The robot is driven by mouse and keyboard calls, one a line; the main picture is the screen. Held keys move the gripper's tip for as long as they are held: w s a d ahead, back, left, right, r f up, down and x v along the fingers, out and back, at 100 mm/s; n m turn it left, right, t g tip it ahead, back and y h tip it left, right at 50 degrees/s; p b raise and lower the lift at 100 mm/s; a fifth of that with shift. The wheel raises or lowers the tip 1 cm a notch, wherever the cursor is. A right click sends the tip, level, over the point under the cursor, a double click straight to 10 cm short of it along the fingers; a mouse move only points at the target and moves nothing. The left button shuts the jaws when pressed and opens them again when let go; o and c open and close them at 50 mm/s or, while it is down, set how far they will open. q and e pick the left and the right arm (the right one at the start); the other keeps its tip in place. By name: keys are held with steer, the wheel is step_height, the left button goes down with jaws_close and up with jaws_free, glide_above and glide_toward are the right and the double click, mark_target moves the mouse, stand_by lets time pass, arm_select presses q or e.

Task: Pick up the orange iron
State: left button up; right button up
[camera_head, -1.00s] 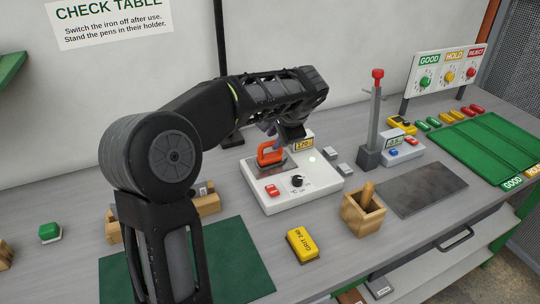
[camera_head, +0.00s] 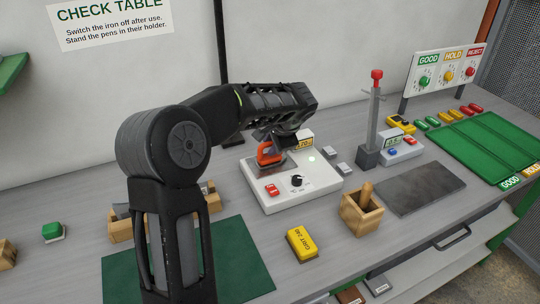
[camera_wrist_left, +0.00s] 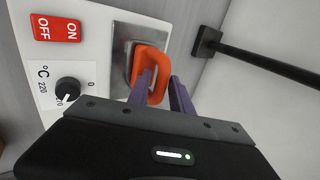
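The orange iron (camera_head: 268,155) sits on the metal plate of a white control station (camera_head: 318,186); its handle (camera_wrist_left: 146,62) is a loop in the left wrist view. My left gripper (camera_wrist_left: 163,80) is at the handle from above, its two dark purple fingers on either side of one bar of the loop. The fingers stand apart and I see no clear grip on the bar. In the head view my left forearm and wrist hide part of the iron's surroundings. My right gripper is in neither view.
The station has a red on/off switch (camera_wrist_left: 56,29) and a black dial (camera_wrist_left: 68,89). A wooden pen holder (camera_head: 362,215) and a yellow grit block (camera_head: 302,243) stand in front. A post with a red top (camera_head: 376,74) rises to the right. A black pole stands behind.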

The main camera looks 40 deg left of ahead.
arm_select(q)
steer(key=shift+c, duration=0.4)
jaws_close()
stand_by(1.1)
